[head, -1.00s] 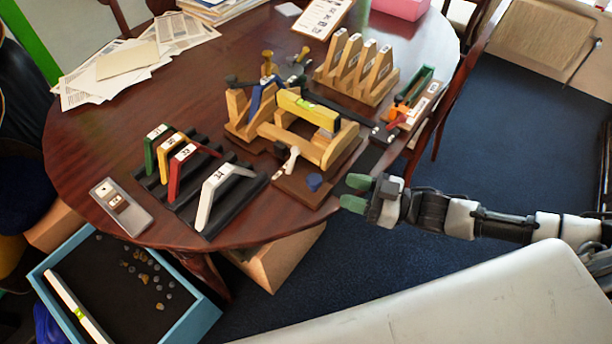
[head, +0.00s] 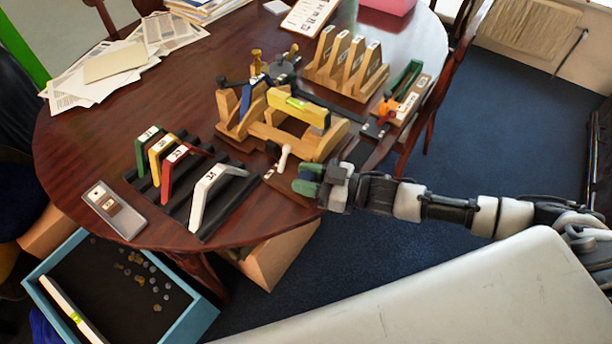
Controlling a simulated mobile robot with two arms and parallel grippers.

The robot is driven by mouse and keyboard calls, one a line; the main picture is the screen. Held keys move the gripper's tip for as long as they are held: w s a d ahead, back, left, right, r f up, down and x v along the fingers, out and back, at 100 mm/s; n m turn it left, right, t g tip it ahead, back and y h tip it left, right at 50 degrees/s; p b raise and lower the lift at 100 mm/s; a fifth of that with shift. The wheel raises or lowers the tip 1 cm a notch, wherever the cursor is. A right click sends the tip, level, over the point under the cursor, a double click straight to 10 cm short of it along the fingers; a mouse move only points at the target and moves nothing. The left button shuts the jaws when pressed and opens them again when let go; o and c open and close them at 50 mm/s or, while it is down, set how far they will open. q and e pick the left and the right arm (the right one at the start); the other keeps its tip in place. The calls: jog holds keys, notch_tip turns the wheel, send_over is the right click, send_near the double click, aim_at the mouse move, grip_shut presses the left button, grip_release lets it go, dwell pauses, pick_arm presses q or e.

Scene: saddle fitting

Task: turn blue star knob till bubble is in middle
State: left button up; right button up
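The blue star knob does not show now; my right gripper (head: 306,179) covers its place at the front corner of the wooden fixture's base. The gripper comes in from the right, with two green fingertips a little apart. I cannot tell whether they touch or hold the knob. The wooden fixture (head: 327,147) carries a yellow level bar (head: 313,113) across its top. A small green vial (head: 295,103) sits in the bar; its bubble is too small to make out. My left gripper is not in view.
A small white-topped lever (head: 284,156) stands close to the left of my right gripper. A black rack (head: 232,210) with several coloured brackets lies left. A wooden rack (head: 345,80) stands behind. A grey device (head: 117,210) lies at the front left edge. A blue tray (head: 190,322) is below.

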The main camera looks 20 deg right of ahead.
jog(key=shift+c, duration=1.1)
jog(key=shift+s+a+r+m+t+h+p, duration=0.15)
jog(key=shift+m+t+h+p, duration=0.2)
jog(key=shift+p, duration=0.2)
jog(key=m+t+h+p, duration=0.3)
jog(key=shift+r+p, duration=0.2)
jog(key=shift+p, duration=0.1)
jog(key=shift+f+m+t+h+p, duration=0.1)
jog(key=shift+m+t+h+p, duration=0.35)
jog(key=shift+t+h, duration=0.25)
jog(key=shift+f, duration=0.15)
jog(key=o, duration=0.6)
jog(key=shift+f, duration=0.1)
jog(key=v, duration=1)
jog(key=shift+s+d+b, duration=0.25)
jog(key=shift+b, duration=0.1)
